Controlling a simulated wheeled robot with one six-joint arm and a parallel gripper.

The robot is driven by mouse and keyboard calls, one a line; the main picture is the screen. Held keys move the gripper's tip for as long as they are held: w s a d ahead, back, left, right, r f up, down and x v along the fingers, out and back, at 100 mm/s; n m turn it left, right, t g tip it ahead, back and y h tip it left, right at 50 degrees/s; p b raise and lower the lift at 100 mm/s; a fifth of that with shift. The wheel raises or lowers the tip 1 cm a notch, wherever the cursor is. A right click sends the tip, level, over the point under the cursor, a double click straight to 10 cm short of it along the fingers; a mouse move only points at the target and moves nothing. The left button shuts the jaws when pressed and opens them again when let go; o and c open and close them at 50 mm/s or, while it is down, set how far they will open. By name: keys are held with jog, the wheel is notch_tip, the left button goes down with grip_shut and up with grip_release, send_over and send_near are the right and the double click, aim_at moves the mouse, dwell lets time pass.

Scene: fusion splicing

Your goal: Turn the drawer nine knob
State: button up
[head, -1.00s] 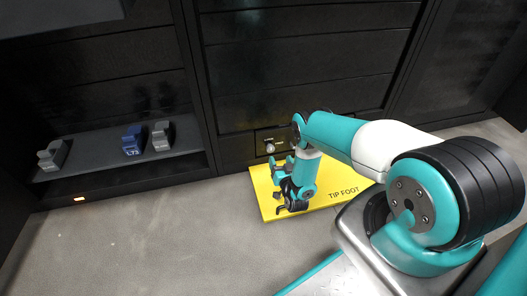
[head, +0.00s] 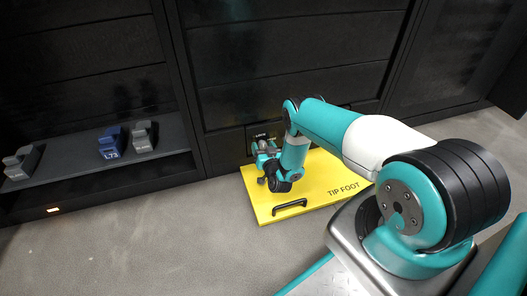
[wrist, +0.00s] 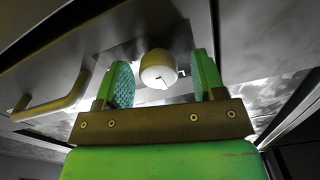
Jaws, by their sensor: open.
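My gripper (wrist: 163,80) is open, with one green textured finger on each side of the knob. The wrist view does not show clearly whether either finger touches it. In the head view my gripper (head: 264,160) is low at the cabinet, by a small dark label plate (head: 260,134). The arm hides the knob there.
A yellow TIP FOOT panel (head: 326,191) with a black handle (head: 289,207) lies below the gripper. A bar handle (wrist: 52,100) is left of the knob. A shelf at left holds a blue L73 block (head: 111,143) and grey blocks (head: 142,137).

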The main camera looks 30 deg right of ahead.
jog(key=c, duration=0.9)
jog(key=shift+m, duration=0.3)
jog(key=m+p, duration=0.1)
jog(key=m, duration=0.3)
jog(key=m+p, duration=0.1)
jog(key=m, duration=0.4)
jog(key=shift+d, duration=0.1)
jog(key=m, duration=0.4)
jog(key=shift+f, duration=0.1)
jog(key=shift+m+b, duration=0.35)
jog(key=shift+m, duration=1.75)
